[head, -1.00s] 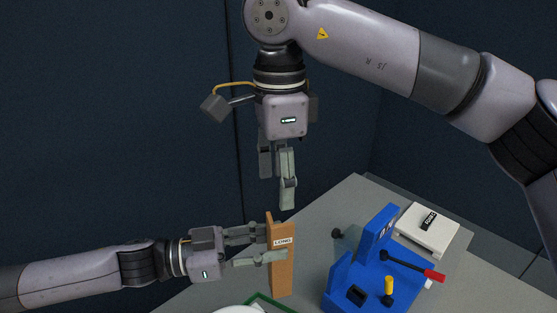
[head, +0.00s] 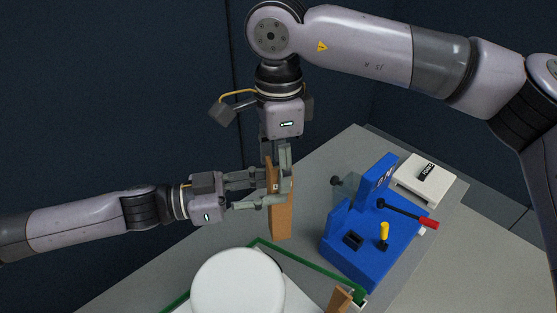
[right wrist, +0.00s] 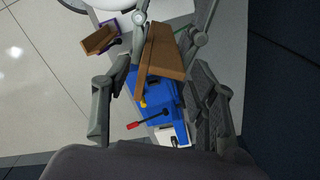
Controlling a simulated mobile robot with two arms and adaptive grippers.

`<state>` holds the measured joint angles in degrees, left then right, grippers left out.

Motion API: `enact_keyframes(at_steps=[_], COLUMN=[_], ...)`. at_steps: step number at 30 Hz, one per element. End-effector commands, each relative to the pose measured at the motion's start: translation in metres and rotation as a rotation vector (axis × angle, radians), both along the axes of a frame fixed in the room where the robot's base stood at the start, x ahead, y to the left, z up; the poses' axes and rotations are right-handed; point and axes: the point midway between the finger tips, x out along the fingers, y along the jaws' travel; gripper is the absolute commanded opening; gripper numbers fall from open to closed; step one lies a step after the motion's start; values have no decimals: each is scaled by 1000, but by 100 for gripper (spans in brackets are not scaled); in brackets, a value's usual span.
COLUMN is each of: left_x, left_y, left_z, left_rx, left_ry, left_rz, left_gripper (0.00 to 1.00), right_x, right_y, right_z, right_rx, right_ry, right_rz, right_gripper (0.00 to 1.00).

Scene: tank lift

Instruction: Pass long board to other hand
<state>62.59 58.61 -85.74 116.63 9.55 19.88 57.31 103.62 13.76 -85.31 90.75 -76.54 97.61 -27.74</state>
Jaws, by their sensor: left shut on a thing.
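The long board (head: 280,222) is a tan wooden piece held upright above the table. My left gripper (head: 266,190) is shut on it from the left side.
A blue fixture (head: 357,235) with a red-tipped lever and a yellow knob stands to the right of the board. A white labelled block (head: 424,180) is behind it. A white round tank (head: 238,287) and green-edged tray (head: 318,266) are in front. A brown block (head: 339,300) is at the bottom.

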Motion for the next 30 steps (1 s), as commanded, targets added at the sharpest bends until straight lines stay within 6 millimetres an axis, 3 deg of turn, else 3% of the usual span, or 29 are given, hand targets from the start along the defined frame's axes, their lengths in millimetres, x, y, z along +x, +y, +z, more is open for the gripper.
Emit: enact_keyframes(at_steps=[20,21,30], left_x=[-1,-1,-1], left_y=[0,-1,0], left_z=[0,0,0], left_rx=[-1,-1,-1], left_ry=[0,0,0], left_rz=[-3,-3,-2], left_gripper=[4,33,53], right_x=[1,1,0], right_y=[0,0,0], right_z=[1,1,1], right_rx=[1,1,0], right_ry=[-2,-2,-1], right_rz=[-1,-1,-1], right_gripper=[5,5,4])
